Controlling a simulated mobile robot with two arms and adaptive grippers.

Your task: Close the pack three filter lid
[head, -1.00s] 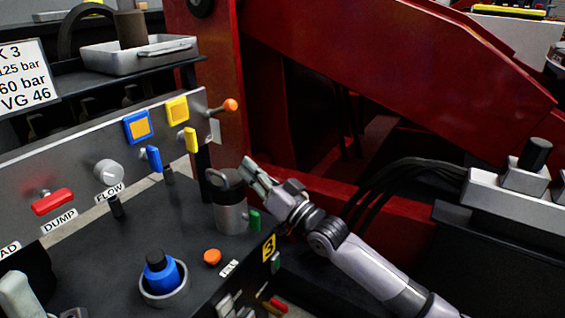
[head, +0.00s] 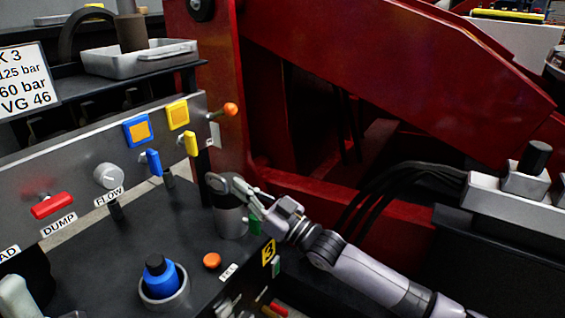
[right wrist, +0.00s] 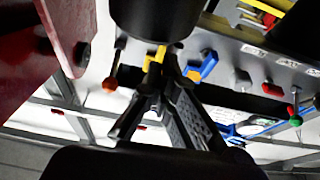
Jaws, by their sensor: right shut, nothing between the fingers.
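The pack three filter (head: 231,222) is an upright grey canister at the right end of the dark pack top, beside the yellow 3 label. Its dark lid (head: 217,184) shows at the top of the canister; the fingers partly cover this area, and I cannot tell whether the lid is fully seated. My right gripper (head: 240,188) is shut and empty, its fingers at the right side of the canister top. Contact is unclear. In the right wrist view the shut fingers (right wrist: 165,82) are just below a large dark cylinder, probably part of the filter.
A blue cap (head: 159,278) in a grey cup and an orange knob (head: 212,261) stand in front of the filter. The panel behind carries a yellow lever (head: 190,144) and a blue lever (head: 153,162). A red frame (head: 300,185) rises behind my right arm.

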